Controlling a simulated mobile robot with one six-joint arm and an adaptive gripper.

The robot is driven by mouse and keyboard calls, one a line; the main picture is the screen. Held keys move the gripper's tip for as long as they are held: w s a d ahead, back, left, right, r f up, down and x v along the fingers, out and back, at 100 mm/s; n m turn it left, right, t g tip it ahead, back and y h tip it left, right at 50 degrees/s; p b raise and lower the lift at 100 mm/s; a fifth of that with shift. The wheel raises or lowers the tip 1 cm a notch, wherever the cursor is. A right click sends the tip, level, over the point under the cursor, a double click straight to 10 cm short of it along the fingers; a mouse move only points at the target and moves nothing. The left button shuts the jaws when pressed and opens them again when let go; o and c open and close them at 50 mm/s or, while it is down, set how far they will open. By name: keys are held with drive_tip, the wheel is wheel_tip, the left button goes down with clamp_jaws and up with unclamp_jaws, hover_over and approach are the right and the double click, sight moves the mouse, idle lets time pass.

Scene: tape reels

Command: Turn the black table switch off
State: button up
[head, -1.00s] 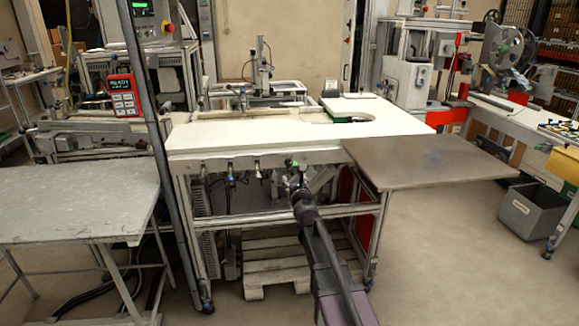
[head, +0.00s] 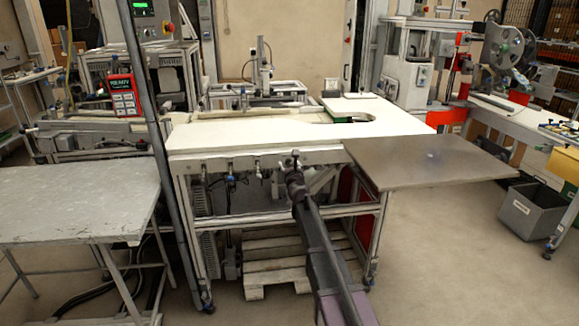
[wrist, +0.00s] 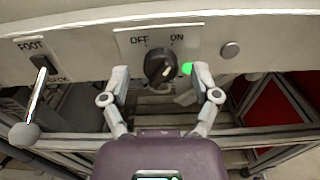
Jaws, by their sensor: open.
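The black table switch (wrist: 159,67) is a round rotary knob on a pale plate marked OFF on the left and ON on the right, in the wrist view. A pale mark shows on the knob; its exact direction is hard to tell. A green light (wrist: 186,68) glows just right of the knob. My gripper (wrist: 161,76) is open, with one finger on each side of the knob; contact is not clear. In the head view my gripper (head: 291,160) is at the front rail of the white table, and hides the switch.
A FOOT switch (wrist: 40,64) with a jutting lever sits left of the knob. The white table (head: 260,138) overhangs the rail. A brown side panel (head: 430,163) juts out to the right. A grey table (head: 75,205) stands at the left.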

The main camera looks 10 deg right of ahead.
clamp_jaws()
idle(0.5)
drive_tip(key=n, duration=0.3)
drive_tip(key=shift+d+n, duration=0.1)
drive_tip(key=shift+n, duration=0.2)
drive_tip(key=n, duration=0.3)
drive_tip(key=shift+n, duration=0.3)
drive_tip(key=n, duration=0.6)
drive_tip(key=shift+n, duration=0.4)
